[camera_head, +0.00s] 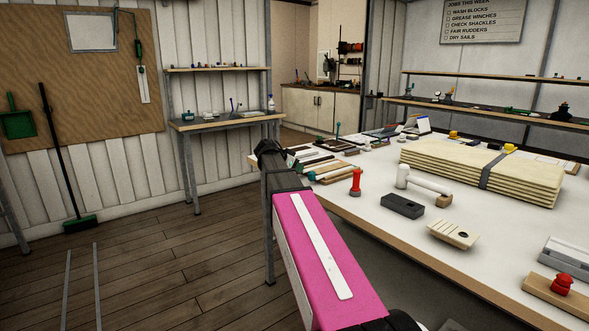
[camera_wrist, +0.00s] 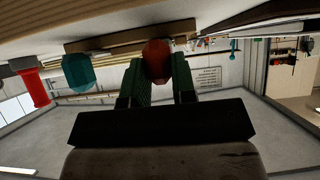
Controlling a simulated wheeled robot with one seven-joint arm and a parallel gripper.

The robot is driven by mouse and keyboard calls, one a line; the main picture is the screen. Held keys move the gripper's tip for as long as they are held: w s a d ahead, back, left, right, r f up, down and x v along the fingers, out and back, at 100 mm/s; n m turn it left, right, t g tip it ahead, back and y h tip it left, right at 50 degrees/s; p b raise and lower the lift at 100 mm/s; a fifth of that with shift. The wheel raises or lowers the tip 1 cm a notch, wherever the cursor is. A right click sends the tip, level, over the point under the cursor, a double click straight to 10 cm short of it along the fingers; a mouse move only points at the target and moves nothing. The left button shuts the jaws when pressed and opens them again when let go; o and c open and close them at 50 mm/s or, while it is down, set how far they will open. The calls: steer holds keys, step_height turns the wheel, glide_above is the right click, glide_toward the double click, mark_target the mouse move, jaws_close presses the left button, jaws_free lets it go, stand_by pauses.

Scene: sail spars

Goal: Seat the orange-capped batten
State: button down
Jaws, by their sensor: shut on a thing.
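In the wrist view my gripper (camera_wrist: 158,66) has its two green fingers closed on a dark orange-red rounded cap (camera_wrist: 157,57), which I take to be the cap of the orange-capped batten. The rest of that batten is hard to make out. A brown wooden bar (camera_wrist: 105,44) lies close to the cap; I cannot tell whether they touch. A teal cap (camera_wrist: 77,73) is to the left of the fingers. In the head view several slats (camera_head: 325,163) and the teal cap (camera_head: 311,176) lie at the table's left end, beside my dark wrist. My fingers are not clear there.
A red post (camera_head: 356,182), a white-headed mallet (camera_head: 424,182), a dark block (camera_head: 402,206) and a slotted pale block (camera_head: 453,234) stand on the white table (camera_head: 370,220). A strapped stack of folded cloth (camera_head: 480,170) lies behind them. Open floor lies left of the table.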

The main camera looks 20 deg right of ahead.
steer(key=c, duration=0.8)
jaws_free()
steer(key=shift+c, duration=0.2)
steer(key=v, duration=1)
steer(key=s+a+f+n+g+y, duration=0.1)
steer(key=s+a+f+n+y, duration=0.2)
steer(key=s+f, duration=0.5)
steer(key=s+a+f+n+g+y, duration=0.1)
steer(key=s+a+f+n+y, duration=0.2)
steer(key=f, duration=1.4)
steer(key=s+a+f+n+g+y, duration=0.1)
steer(key=s+a+f+n+y, duration=0.3)
steer(key=s+f+n, duration=0.4)
steer(key=s+f, duration=0.5)
steer(key=shift+s+f+y, duration=0.3)
